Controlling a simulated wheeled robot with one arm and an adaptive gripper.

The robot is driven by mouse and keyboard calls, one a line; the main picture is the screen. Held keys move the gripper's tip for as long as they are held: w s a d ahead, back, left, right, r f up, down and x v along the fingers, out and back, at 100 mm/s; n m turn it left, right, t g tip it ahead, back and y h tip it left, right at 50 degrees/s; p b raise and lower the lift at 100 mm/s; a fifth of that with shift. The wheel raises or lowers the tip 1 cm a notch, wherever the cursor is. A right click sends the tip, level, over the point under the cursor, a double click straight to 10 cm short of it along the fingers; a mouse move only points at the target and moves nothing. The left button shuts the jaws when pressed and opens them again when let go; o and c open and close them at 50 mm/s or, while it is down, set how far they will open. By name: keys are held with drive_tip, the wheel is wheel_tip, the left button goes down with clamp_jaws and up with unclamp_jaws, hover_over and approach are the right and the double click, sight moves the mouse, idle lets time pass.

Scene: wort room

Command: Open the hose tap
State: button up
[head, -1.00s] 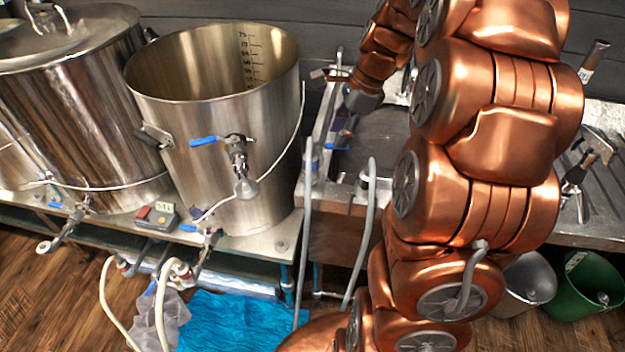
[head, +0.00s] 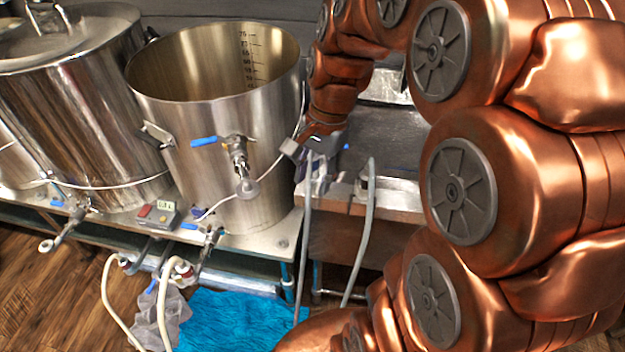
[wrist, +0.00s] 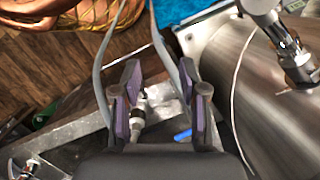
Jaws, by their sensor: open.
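My gripper (head: 316,160) is at the left front corner of the steel sink in the head view, pointing down, beside the top of a grey hose. In the wrist view its two purple-padded fingers (wrist: 160,80) are open with a gap between them. A metal tap fitting (wrist: 139,110) shows between the fingers, close to the left one; I cannot tell whether they touch. A blue lever (wrist: 182,135) lies near the right finger, partly hidden by it. A bit of blue (head: 346,147) shows right of my gripper in the head view. The rest of the tap is hidden.
The open steel kettle (head: 215,130) with a blue-handled valve (head: 205,142) stands just left of my gripper. Grey hoses (head: 362,235) hang over the sink's front edge (head: 400,205). A blue cloth (head: 235,322) lies on the wooden floor below.

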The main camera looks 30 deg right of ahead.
drive_tip(key=shift+s+a+n, duration=0.5)
drive_tip(key=shift+s+n, duration=0.1)
drive_tip(key=shift+s, duration=0.05)
